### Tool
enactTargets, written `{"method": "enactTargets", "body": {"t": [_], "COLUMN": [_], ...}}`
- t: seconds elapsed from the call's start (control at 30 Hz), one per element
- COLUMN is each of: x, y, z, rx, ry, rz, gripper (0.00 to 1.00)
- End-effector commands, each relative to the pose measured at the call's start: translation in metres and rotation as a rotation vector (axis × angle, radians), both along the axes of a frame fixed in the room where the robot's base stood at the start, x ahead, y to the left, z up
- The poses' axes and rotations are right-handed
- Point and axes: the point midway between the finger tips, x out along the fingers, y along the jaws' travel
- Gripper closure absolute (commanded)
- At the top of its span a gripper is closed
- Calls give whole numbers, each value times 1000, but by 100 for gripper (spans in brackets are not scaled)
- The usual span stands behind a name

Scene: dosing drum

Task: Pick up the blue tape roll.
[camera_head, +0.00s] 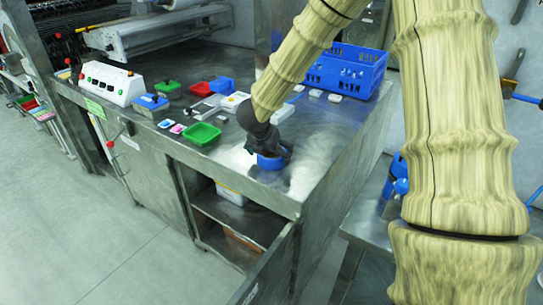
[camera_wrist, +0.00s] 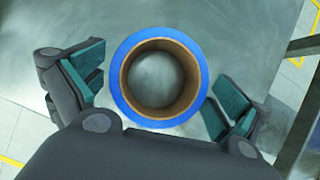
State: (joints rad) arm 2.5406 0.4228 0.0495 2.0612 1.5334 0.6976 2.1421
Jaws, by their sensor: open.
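The blue tape roll (camera_wrist: 199,77) lies flat on the steel table in the wrist view, with a brown inner core and the table showing through its hole. My gripper (camera_wrist: 157,95) is open, with one teal-padded finger to the left of the roll and one to the right. Small gaps show between the pads and the roll. In the head view my gripper (camera_head: 270,150) is low over the table near its front corner. The blue roll (camera_head: 269,163) shows just under it, partly hidden by the gripper.
The steel table top (camera_head: 225,160) is bare around the roll. A blue crate (camera_head: 345,72) stands at the back right. A green tray (camera_head: 202,134), a red bin (camera_head: 201,88) and a white control box (camera_head: 110,83) stand to the left. The table's front edge is close to the roll.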

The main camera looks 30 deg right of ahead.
Motion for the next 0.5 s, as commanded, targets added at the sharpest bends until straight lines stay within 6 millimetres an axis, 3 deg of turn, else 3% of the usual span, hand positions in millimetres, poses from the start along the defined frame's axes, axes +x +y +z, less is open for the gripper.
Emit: {"method": "enactTargets", "body": {"t": [0.4,0.43,0.5], "x": [3,3,3], "y": [-5,-5,-5], "z": [-10,-10,-10], "rx": [0,0,0], "ry": [-1,-1,-1], "rz": [0,0,0], "gripper": [0,2,15]}}
